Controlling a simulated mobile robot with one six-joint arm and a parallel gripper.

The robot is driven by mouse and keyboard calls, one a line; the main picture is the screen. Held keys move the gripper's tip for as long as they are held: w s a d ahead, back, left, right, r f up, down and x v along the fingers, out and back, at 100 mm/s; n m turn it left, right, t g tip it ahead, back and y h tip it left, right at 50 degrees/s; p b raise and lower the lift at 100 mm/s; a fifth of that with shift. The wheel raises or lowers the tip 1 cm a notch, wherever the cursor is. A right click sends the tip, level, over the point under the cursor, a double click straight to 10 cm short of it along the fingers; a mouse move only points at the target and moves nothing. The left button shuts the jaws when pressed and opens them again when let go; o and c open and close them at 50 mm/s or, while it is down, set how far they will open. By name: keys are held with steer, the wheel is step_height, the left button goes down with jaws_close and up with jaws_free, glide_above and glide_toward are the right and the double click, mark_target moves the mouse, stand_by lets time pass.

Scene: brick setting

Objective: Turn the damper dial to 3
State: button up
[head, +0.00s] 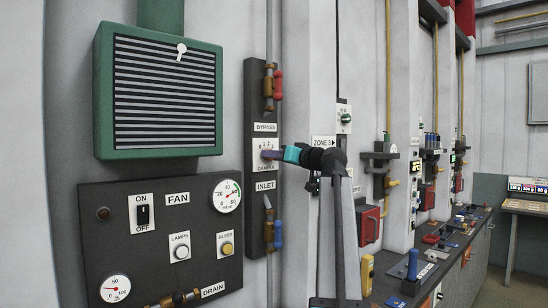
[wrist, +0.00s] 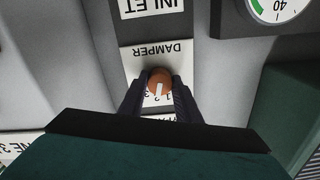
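The damper dial (wrist: 159,82) is a round orange-brown knob with a white pointer mark on a white plate labelled DAMPER (wrist: 160,54). The wrist view shows it upside down. The pointer runs roughly towards the printed numbers, but the exact number cannot be told. My gripper (wrist: 160,84) has one dark finger on each side of the knob, with no clear gap. In the head view the damper plate (head: 265,143) is on the dark vertical panel, and my gripper (head: 268,155) covers the dial there.
The BYPASS label (head: 265,127) and a red-handled valve (head: 277,85) are above, the INLET label (head: 265,186) and a blue-handled valve (head: 273,235) below. A fan panel (head: 160,270) with gauges and a green vent box (head: 155,148) are to the left. A workbench runs along the right wall.

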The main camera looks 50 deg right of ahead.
steer(key=shift+m, duration=0.3)
steer(key=shift+c, duration=0.3)
steer(key=shift+m+p, duration=0.6)
steer(key=shift+m, duration=2.1)
steer(key=o, duration=1.1)
steer(key=shift+c, duration=0.2)
steer(key=s+a+b, duration=0.1)
steer(key=s+b, duration=0.2)
steer(key=s, duration=1.1)
